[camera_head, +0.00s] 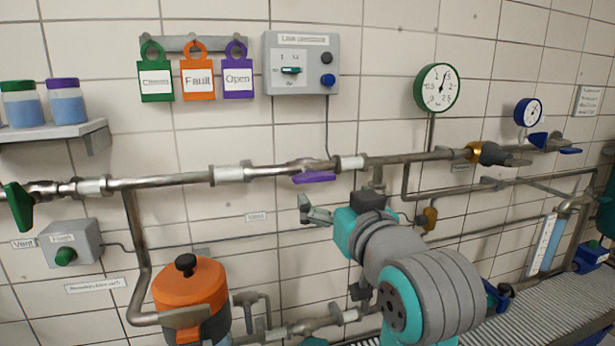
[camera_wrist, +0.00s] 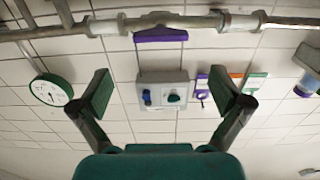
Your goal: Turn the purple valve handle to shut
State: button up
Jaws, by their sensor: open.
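The purple valve handle (camera_head: 314,177) is a flat lever just under the upper steel pipe, lying roughly along the pipe. In the wrist view the purple handle (camera_wrist: 160,36) shows at the top centre, beside its valve body on the pipe. My gripper (camera_head: 314,213) is below the handle in the head view, apart from it. In the wrist view my gripper (camera_wrist: 165,90) has its two fingers spread wide with nothing between them. The handle lies beyond the fingertips.
A grey control box (camera_head: 301,63) and hanging green, orange and purple tags (camera_head: 198,80) are on the wall above. A green lever (camera_head: 17,206) is at the far left. An orange-topped vessel (camera_head: 190,287) stands below. The wall around the handle is fairly clear.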

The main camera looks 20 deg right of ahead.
aim_at(316, 177)
jog(key=w, duration=1)
jog(key=shift+w+r, duration=0.1)
jog(key=shift+w, duration=0.25)
jog(key=c, duration=0.9)
